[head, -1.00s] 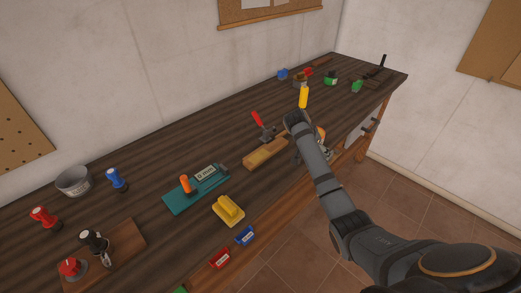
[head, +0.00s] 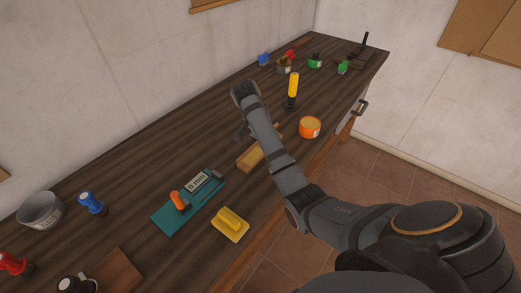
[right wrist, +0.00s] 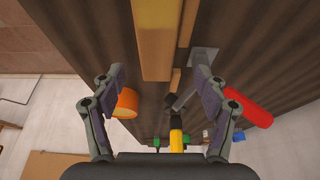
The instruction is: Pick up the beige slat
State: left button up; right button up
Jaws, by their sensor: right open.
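The beige slat (head: 250,159) lies on the dark workbench, partly covered by my right arm in the head view. In the right wrist view the slat (right wrist: 150,42) runs from the top edge toward the middle, its near end just ahead of the space between the fingers. My right gripper (right wrist: 157,82) is open and empty, with the fingers apart on either side of the slat's line. Whether a finger touches it I cannot tell. In the head view that gripper is mostly hidden by its own arm. My left gripper is not in view.
A red-handled tool (right wrist: 248,108) lies close by the right finger. An orange tin (head: 310,127) and a yellow-handled tool (head: 293,90) stand farther along the bench.

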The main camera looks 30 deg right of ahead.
jog(key=shift+d+f+p, duration=0.3)
jog(key=shift+f+p, duration=0.1)
jog(key=shift+f, duration=0.1)
jog(key=x, duration=0.3)
jog(key=shift+s+d+f+p, duration=0.1)
jog(key=shift+d+f+p, duration=0.2)
jog(key=shift+p, duration=0.1)
jog(key=shift+f, duration=0.15)
jog(key=shift+a, duration=0.1)
jog(key=c, duration=0.3)
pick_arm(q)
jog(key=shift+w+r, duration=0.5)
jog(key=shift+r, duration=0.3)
pick_arm(e)
jog(key=c, duration=1)
